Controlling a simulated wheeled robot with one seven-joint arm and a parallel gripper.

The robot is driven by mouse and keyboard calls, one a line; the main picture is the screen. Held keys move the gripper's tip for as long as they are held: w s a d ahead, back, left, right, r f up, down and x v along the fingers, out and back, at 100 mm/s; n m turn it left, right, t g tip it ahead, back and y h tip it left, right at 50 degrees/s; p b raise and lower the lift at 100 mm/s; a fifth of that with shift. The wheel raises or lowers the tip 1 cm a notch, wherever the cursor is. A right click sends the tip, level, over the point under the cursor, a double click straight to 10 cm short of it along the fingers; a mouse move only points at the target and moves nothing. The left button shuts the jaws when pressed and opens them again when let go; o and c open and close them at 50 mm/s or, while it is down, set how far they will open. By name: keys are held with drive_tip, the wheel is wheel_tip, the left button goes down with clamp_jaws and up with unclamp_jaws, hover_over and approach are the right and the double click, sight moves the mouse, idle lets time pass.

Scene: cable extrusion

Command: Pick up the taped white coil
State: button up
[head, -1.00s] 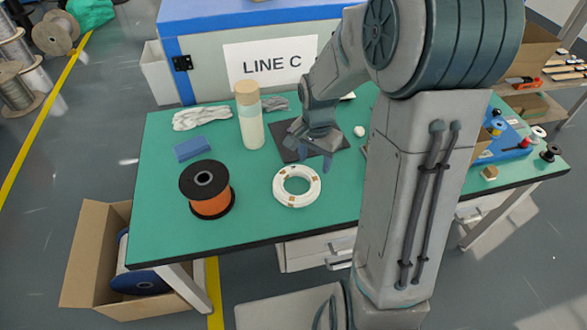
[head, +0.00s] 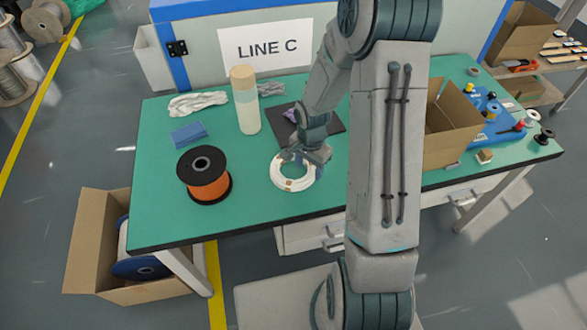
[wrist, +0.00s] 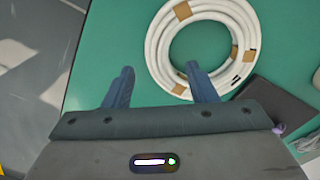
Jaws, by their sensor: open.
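The white coil (head: 279,181), bound with brown tape, lies flat on the green table near its front edge.
An orange cable spool (head: 205,178), a blue block (head: 188,134) and a tall bottle (head: 246,105) stand left of the coil. A dark mat (head: 330,118) lies behind it. A cardboard box (head: 458,130) stands at right. The table's front left is clear.

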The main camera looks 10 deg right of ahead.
sight(309, 177)
drive_tip(key=shift+s+f, duration=0.1)
drive_tip(key=shift+f, duration=1.95)
clamp_jaws()
drive_tip(key=shift+r, duration=0.1)
